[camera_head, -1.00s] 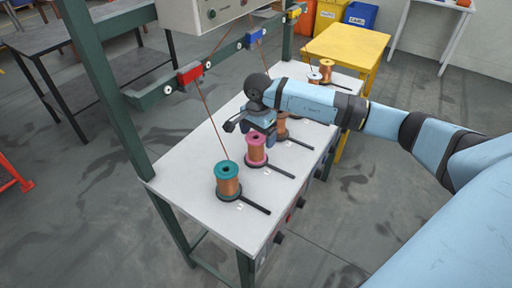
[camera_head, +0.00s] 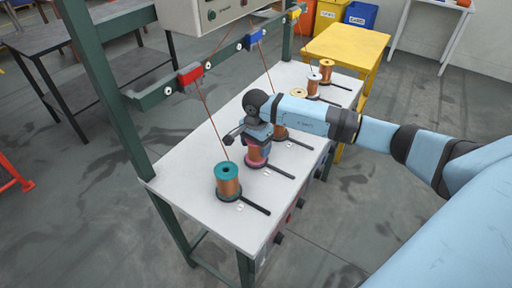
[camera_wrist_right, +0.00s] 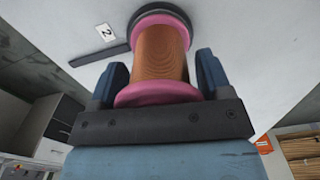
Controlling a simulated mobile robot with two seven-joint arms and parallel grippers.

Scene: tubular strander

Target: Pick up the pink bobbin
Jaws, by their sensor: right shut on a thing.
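The pink bobbin (camera_head: 256,155) stands on the white table (camera_head: 190,160), wound with copper wire between pink flanges. My right gripper (camera_head: 258,138) is over its top, and hides its upper flange in the head view. In the right wrist view the bobbin (camera_wrist_right: 162,55) sits between the two dark fingers of the gripper (camera_wrist_right: 160,80), which is shut on it. Its far flange is by a black base on the white surface, next to a tag marked 2. My left gripper is not in view.
A teal bobbin (camera_head: 228,181) stands in front of the pink one. Black bars lie beside the bobbins. A green frame (camera_head: 95,80) with red and blue blocks stands along the left edge.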

